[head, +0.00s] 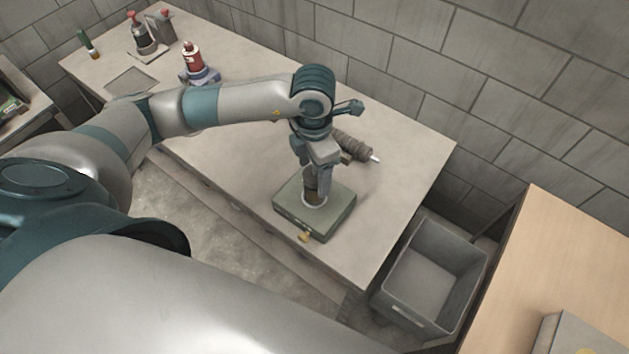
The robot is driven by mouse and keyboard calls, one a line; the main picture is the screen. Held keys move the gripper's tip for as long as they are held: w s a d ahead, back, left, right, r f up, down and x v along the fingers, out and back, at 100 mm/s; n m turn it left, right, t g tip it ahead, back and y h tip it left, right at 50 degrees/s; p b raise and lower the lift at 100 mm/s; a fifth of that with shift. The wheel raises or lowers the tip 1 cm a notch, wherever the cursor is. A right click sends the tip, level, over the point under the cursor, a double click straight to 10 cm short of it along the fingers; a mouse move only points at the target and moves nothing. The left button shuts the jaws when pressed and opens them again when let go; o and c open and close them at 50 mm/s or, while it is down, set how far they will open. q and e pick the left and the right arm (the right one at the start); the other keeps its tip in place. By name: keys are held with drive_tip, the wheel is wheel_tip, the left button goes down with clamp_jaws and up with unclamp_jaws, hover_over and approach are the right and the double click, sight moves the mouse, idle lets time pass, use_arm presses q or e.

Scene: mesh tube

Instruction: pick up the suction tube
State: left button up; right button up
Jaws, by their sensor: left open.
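My left gripper (314,172) points down over a grey-green box (331,211) at the right part of the table. It is open, with its fingers at the upper part of a short brown tube (312,188). The tube stands upright in a pale round ring on top of the box and looks like the suction tube. The gripper hides the tube's upper end, and I cannot tell whether the fingers touch it. A dark ribbed piece with a pale tip (355,147) shows behind the gripper. My right gripper is not in view.
The grey table (405,160) has bare room right of the box. A red bottle-like item (192,58) and dark tools (146,36) stand at the far left. An empty grey bin (435,275) stands beside the table's right end, near a wooden surface (570,265). A block wall runs behind.

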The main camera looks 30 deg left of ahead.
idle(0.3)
use_arm(q)
clamp_jaws()
drive_tip(key=shift+r, duration=0.1)
drive_tip(key=shift+r+b, duration=0.7)
drive_tip(key=shift+r, duration=0.1)
drive_tip(key=shift+w+d+r+b, duration=0.1)
drive_tip(key=shift+d+r+b, duration=0.1)
drive_tip(key=shift+r+b, duration=0.75)
drive_tip(key=w+d+r+b, duration=0.2)
drive_tip(key=d+r, duration=0.5)
drive_tip(key=d, duration=0.4)
drive_tip(key=shift+r+b, duration=0.2)
drive_tip(key=shift+b, duration=0.35)
